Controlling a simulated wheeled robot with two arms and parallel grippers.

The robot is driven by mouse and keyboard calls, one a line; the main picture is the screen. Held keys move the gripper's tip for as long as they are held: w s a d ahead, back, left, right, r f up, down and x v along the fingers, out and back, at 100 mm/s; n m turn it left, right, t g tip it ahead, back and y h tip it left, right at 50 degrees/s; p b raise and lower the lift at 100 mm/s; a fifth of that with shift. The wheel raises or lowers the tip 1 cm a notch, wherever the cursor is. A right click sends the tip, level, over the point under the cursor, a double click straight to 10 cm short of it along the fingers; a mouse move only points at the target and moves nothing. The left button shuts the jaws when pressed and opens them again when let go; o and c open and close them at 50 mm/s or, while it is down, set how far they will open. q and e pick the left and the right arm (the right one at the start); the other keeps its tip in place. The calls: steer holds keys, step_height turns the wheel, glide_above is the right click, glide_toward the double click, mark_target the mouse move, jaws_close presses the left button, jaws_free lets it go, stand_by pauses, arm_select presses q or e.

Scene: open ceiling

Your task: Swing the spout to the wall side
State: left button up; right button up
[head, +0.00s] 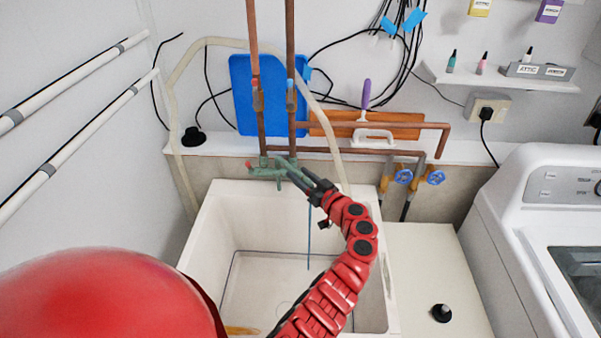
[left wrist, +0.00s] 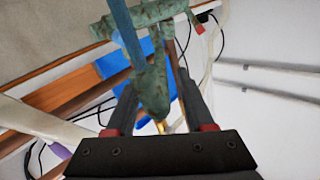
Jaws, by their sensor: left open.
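The tap (head: 268,171) is of worn green metal and sits at the back rim of the white sink (head: 213,215), below two copper pipes. In the left wrist view its spout (left wrist: 154,88) reaches between my fingers. My left gripper (head: 307,183) is open at the tap, with one dark finger on each side of the spout; contact is unclear. In the left wrist view the gripper (left wrist: 158,75) partly frames the spout. A thin blue strand (head: 309,245) hangs down over the basin. In the head view the gripper hides the spout's end. My right gripper is out of view.
Copper pipes (head: 290,45) rise behind the tap, before a blue board (head: 240,95). A pale hose (head: 333,135) loops beside them. Blue-handled valves (head: 404,176) stand to the right. A white washer (head: 500,215) is at far right. The basin's middle is mostly clear.

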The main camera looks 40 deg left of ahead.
arm_select(q)
steer(key=shift+a, duration=0.15)
jaws_close()
stand_by(1.4)
